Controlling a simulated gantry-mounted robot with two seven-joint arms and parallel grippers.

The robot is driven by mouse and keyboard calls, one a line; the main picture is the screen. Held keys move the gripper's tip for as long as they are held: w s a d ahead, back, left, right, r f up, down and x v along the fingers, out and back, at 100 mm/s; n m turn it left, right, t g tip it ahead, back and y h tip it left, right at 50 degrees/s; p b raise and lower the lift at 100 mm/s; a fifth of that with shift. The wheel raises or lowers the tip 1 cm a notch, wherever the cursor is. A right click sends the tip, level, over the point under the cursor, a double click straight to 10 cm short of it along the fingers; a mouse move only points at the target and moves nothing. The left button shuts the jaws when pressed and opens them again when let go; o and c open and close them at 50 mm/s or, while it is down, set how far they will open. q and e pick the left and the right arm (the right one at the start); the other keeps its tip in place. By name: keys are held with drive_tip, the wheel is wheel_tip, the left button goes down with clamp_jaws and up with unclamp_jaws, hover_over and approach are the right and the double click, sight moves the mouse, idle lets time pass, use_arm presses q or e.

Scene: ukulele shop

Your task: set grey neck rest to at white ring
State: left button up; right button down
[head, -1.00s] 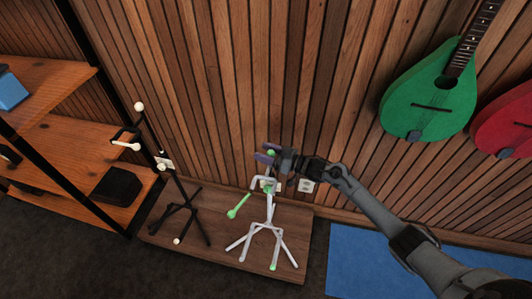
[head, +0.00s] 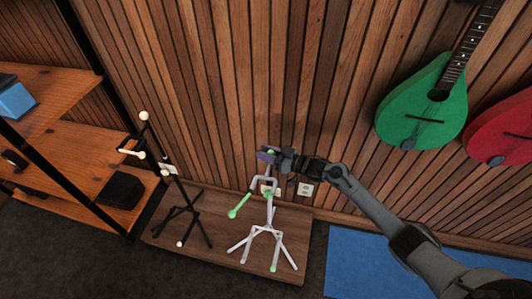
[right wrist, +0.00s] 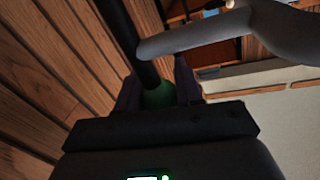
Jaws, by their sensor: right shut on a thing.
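The grey stand (head: 268,229) has pale grey legs and green tips. Its grey neck rest (head: 258,182) is near the top of the pole, and its curved arm shows close up in the right wrist view (right wrist: 205,36). My right gripper (head: 267,155) is at the stand's top, with its purple fingers shut on a green knob (right wrist: 158,96) beside a dark pole. The fingers partly hide the knob. I cannot make out a white ring on the stand. My left gripper is not in view.
A black stand (head: 180,205) with white tips is on the same wooden platform (head: 222,240), left of the grey one. Shelves (head: 75,150) are further left. A slatted wall is close behind. A green instrument (head: 425,105) and a red one (head: 505,130) hang at right.

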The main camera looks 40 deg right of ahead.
wheel_tip(320, 180, up, 9)
drive_tip(key=p, duration=0.6)
drive_tip(key=shift+p, duration=0.3)
drive_tip(key=shift+f, duration=0.1)
drive_tip(key=c, duration=0.8)
unclamp_jaws()
drive_tip(key=shift+f, duration=0.1)
drive_tip(key=shift+o, duration=0.2)
drive_tip(key=shift+s, duration=0.1)
drive_tip(key=p+v, duration=0.2)
drive_tip(key=v, duration=0.8)
drive_tip(key=shift+s+d, duration=0.15)
drive_tip(key=shift+s, duration=0.15)
